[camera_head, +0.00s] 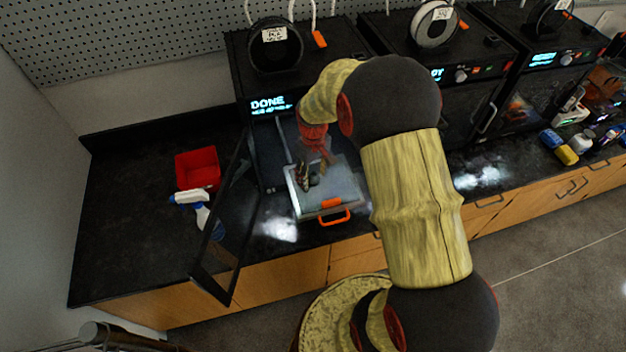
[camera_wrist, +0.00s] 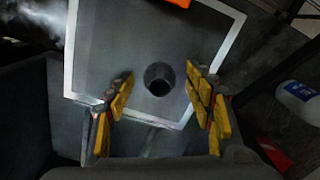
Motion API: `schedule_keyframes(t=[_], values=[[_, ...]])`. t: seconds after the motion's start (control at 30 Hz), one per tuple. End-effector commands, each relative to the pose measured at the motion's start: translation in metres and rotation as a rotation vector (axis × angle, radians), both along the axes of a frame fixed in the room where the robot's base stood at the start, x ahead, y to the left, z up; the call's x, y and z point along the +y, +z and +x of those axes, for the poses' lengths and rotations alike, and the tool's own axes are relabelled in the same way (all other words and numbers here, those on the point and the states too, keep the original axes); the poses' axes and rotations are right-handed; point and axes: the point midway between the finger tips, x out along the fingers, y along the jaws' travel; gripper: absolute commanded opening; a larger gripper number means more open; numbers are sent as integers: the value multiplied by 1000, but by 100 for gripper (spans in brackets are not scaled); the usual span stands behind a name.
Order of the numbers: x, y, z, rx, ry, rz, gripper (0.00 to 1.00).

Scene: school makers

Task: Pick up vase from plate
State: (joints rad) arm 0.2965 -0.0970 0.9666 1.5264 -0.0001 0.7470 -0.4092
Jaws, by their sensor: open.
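The vase (camera_wrist: 158,79) is a small dark grey round piece with an open dark mouth. It stands on the grey plate (camera_wrist: 100,45), which has a pale border and an orange handle. In the wrist view my gripper (camera_wrist: 160,92) is open, with its yellow-padded fingers on either side of the vase and a gap on both sides. In the head view the plate (camera_head: 345,200) sits at the open printer, and my gripper (camera_head: 312,175) is low over it. The vase (camera_head: 314,180) is partly hidden by the fingers there.
The printer (camera_head: 262,85) reads DONE, and its door (camera_head: 225,225) hangs open on the left. A red bin (camera_head: 198,168) and a spray bottle (camera_head: 203,212) are on the black counter (camera_head: 125,215) to the left. More printers stand on the right.

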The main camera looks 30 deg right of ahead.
Motion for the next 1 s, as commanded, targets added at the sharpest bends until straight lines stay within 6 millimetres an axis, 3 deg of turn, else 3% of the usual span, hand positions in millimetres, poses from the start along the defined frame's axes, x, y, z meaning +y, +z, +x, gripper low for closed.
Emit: schedule_keyframes(t=[0.2, 0.77, 1.0], values=[[0, 0, 1, -1, 0, -1, 54], [0, 0, 1, -1, 0, -1, 22], [0, 0, 1, -1, 0, -1, 21]])
